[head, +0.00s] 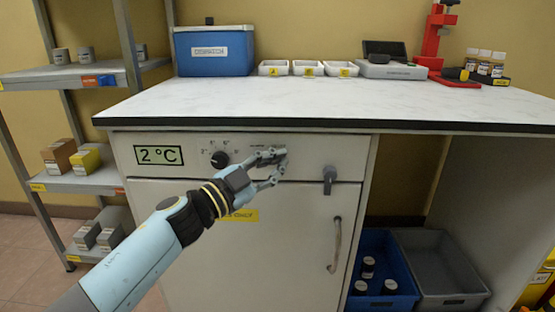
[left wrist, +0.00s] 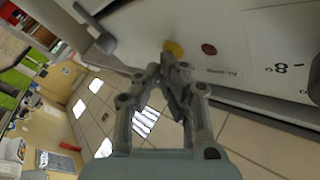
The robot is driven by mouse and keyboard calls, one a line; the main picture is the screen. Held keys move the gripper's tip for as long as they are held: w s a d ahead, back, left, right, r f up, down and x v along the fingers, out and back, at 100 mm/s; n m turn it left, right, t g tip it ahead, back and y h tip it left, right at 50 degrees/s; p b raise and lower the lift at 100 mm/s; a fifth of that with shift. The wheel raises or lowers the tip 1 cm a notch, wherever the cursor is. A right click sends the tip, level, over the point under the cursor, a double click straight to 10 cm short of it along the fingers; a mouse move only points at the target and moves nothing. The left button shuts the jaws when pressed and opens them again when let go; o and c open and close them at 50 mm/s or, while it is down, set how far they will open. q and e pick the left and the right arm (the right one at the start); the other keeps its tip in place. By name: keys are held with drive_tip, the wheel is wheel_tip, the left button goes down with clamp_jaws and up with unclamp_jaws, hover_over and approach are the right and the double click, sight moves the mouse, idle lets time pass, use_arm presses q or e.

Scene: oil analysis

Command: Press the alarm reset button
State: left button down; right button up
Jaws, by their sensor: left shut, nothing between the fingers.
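The white cabinet front (head: 330,150) under the worktop carries the control panel. My left gripper (head: 280,158) is shut and empty, with its tips at the panel, right of the black dial (head: 220,159). In the left wrist view my left gripper (left wrist: 171,62) points at a round yellow button (left wrist: 174,48), partly hidden behind the fingertips. I cannot tell whether they touch. A dark red round spot (left wrist: 208,49) sits beside it. The small lettering near them is too small to read, so I cannot confirm which is the alarm reset. In the head view the gripper covers both.
A 2 °C display (head: 158,155) sits left of the dial. A grey latch (head: 329,178) and a door handle (head: 336,245) stick out at the right. The worktop edge (head: 300,126) overhangs just above the gripper. Blue (head: 398,270) and grey (head: 437,262) crates stand below right.

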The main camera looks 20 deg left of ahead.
drive_tip(key=shift+w, duration=0.3)
use_arm(q)
drive_tip(key=shift+s+d+p, duration=0.2)
drive_tip(key=shift+s+p, duration=0.3)
drive_tip(key=shift+s, duration=0.25)
use_arm(e)
drive_tip(key=shift+s+r, duration=0.45)
drive_tip(key=shift+r, duration=0.05)
drive_tip(key=shift+w, duration=0.1)
use_arm(q)
drive_tip(key=s+p, duration=0.1)
drive_tip(key=s, duration=0.1)
drive_tip(key=s+d+p, duration=0.1)
drive_tip(key=s, duration=0.1)
drive_tip(key=shift+s+d, duration=0.15)
drive_tip(key=shift+s, duration=0.25)
use_arm(e)
drive_tip(key=shift+w+r, duration=0.35)
drive_tip(key=shift+r, duration=0.2)
drive_tip(key=shift+w+r, duration=0.3)
drive_tip(key=shift+r, duration=0.25)
